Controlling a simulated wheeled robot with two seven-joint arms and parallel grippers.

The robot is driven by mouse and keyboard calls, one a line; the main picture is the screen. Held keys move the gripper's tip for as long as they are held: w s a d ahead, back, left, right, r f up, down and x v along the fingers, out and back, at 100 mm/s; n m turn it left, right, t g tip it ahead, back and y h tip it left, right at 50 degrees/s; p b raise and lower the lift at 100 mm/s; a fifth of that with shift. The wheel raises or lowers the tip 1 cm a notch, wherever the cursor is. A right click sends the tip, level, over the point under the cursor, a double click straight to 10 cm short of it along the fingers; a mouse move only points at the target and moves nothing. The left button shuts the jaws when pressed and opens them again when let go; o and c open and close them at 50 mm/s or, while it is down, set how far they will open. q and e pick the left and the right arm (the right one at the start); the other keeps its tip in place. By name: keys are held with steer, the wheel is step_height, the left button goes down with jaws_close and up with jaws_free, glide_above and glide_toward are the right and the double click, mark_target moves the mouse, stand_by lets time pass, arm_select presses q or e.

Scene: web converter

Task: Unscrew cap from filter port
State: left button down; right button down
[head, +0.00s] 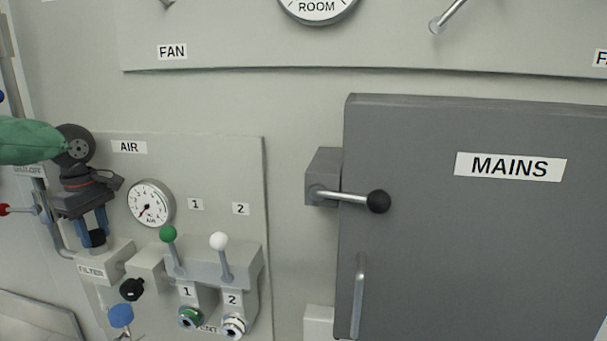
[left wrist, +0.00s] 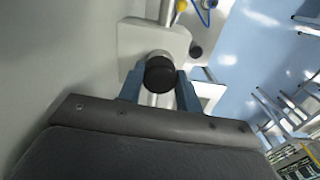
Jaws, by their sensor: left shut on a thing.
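The black cap (head: 96,238) sits at the top of the filter block (head: 105,259), which carries a FILTER label. My left gripper (head: 94,228) points down over the block with its blue fingers on either side of the cap and is shut on it. The left wrist view shows the round black cap (left wrist: 160,74) between the two blue fingers (left wrist: 160,88). The cap is upright. I cannot tell whether it is still threaded on the port, since the port under it is hidden. My right gripper is not in view.
Right of the filter are a black knob (head: 131,289), a blue knob (head: 121,315), the air gauge (head: 151,203), and the green-knobbed (head: 168,234) and white-knobbed (head: 219,241) levers. Farther right is the grey MAINS cabinet (head: 480,240) with a protruding black-knobbed handle (head: 377,201). The wall between is clear.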

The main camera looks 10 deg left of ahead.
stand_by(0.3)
arm_select(q)
steer(key=n, duration=0.3)
steer(key=shift+n, duration=0.3)
steer(key=shift+r+n, duration=0.1)
steer(key=shift+n, duration=0.2)
steer(key=c, duration=1)
jaws_free()
steer(key=shift+a, duration=0.15)
steer(key=shift+c, duration=0.2)
